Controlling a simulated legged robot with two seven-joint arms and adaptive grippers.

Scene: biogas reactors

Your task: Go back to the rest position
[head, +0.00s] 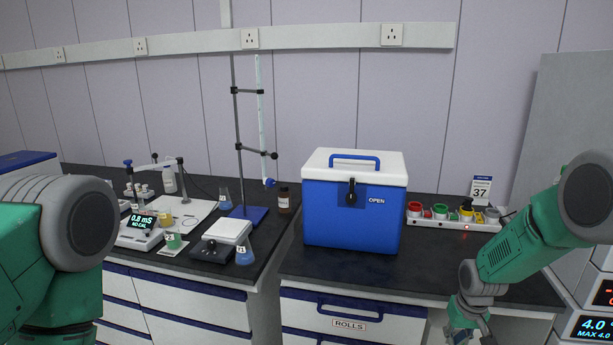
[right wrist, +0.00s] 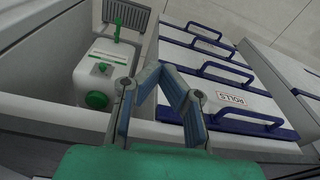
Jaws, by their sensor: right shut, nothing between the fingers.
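My right gripper (head: 468,332) is at the bottom right of the head view, in front of the bench's front edge and below the bench top. Its lower part is cut off by the frame. In the right wrist view its fingers (right wrist: 163,70) come together at the tips, with nothing held. My green right arm comes in from the right edge. My left arm fills the lower left of the head view, and its gripper is out of sight.
A blue cooler box (head: 350,222) with a white lid stands on the black bench. A switch strip (head: 453,224) lies to its right. A drawer marked ROLLS (head: 349,324) is below. In the right wrist view, a white canister (right wrist: 104,72) stands in a recess beside the drawers.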

